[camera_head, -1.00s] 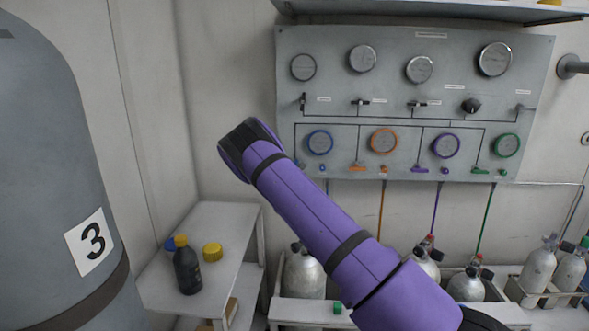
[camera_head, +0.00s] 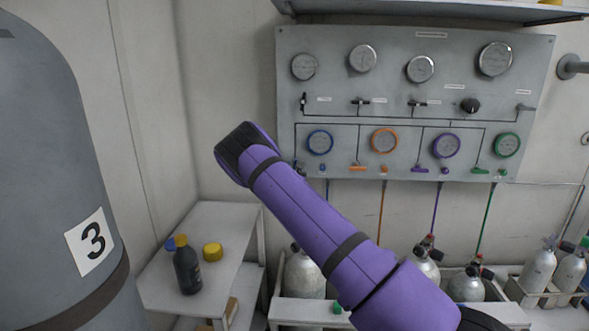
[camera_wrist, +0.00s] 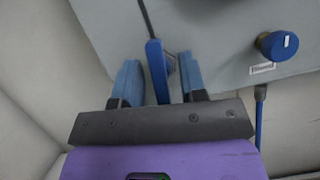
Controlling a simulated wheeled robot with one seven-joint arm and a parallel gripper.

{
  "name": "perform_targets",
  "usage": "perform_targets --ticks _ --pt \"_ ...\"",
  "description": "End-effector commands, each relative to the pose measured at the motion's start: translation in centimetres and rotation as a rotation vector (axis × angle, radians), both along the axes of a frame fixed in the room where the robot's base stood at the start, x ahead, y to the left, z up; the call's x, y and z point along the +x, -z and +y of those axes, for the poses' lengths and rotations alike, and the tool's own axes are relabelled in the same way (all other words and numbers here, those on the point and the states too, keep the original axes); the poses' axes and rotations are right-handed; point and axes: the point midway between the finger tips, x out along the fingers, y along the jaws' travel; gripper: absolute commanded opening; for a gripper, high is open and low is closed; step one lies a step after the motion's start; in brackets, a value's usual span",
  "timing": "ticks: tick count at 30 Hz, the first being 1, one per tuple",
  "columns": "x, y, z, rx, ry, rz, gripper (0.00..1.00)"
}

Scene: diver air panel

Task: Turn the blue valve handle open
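The blue valve handle (camera_wrist: 157,70) is a flat lever in the wrist view. It stands between the two blue-grey fingers of my gripper (camera_wrist: 160,80). The gripper is open around it. The left finger is close to the lever, and a wider gap shows on the right side; I cannot tell whether the left finger touches it. In the head view my purple arm covers the gripper and most or all of the blue handle, below the blue-ringed gauge (camera_head: 320,142) on the grey panel (camera_head: 345,95).
A blue knob (camera_wrist: 277,45) sits right of the lever in the wrist view. Orange (camera_head: 358,168), purple (camera_head: 420,170) and green (camera_head: 480,171) handles line the panel's lower edge. Gas cylinders (camera_head: 465,287) stand below. A side table (camera_head: 215,225) holds a dark bottle (camera_head: 187,268).

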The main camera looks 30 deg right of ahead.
Motion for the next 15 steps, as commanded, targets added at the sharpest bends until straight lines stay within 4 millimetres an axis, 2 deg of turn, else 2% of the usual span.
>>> perform_targets --ticks 8,15 --pt "-0.3 0.1 0.2 0.0 0.0 -0.001 0.39" --pt "-2.8 1.5 2.3 0.0 -0.001 0.001 0.39"
